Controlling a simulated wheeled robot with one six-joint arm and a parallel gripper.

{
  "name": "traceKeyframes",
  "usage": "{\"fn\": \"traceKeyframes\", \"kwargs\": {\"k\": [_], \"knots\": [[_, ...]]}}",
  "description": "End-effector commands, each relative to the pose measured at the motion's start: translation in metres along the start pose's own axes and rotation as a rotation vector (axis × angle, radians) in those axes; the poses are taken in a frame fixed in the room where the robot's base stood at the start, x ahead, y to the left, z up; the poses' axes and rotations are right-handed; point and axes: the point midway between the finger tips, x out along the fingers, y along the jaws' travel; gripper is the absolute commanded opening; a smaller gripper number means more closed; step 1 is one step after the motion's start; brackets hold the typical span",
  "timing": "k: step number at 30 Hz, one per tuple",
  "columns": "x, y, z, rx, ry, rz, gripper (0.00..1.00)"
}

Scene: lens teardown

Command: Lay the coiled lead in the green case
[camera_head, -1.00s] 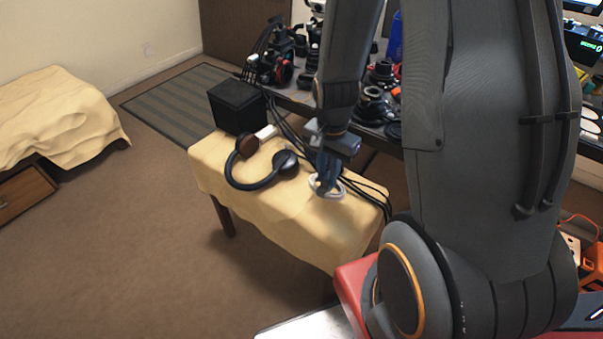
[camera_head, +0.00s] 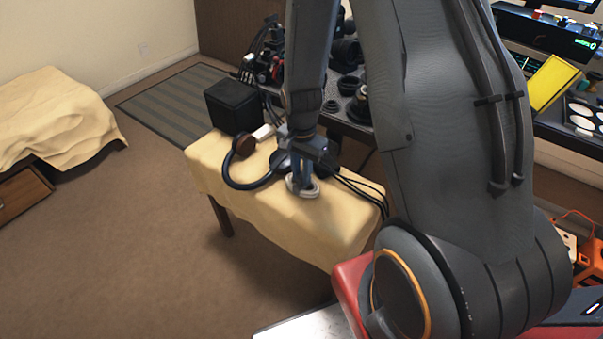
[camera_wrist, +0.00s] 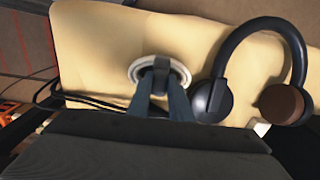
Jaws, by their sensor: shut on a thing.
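The coiled lead is a small white ring (camera_head: 309,192); it also shows in the wrist view (camera_wrist: 181,73). My gripper (camera_head: 299,187) points down over the cloth-covered table and is shut on the coil. In the wrist view my fingers (camera_wrist: 160,72) meet at the middle of the ring. I cannot tell for sure whether the coil is clear of the cloth. I see no green case in either view.
Headphones (camera_head: 238,178) lie left of my gripper on the yellow cloth (camera_head: 290,232). A black box (camera_head: 233,107) stands at the table's far left corner. Dark cables (camera_head: 362,190) run along the right side. A cluttered workbench (camera_head: 345,125) stands behind.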

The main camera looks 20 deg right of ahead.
Motion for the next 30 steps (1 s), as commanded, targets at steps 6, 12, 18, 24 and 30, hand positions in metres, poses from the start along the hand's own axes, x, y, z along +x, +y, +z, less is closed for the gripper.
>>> {"fn": "traceKeyframes", "kwargs": {"k": [6,12,18,24,30], "knots": [[0.002,0.000,0.000,0.000,0.000,0.000,0.37],[0.002,0.000,0.000,0.000,0.000,0.000,0.37],[-0.004,0.000,0.000,0.000,0.001,-0.001,0.37],[-0.033,-0.001,-0.001,0.000,0.002,-0.003,0.37],[-0.072,-0.001,-0.001,0.000,0.003,-0.004,0.37]]}}
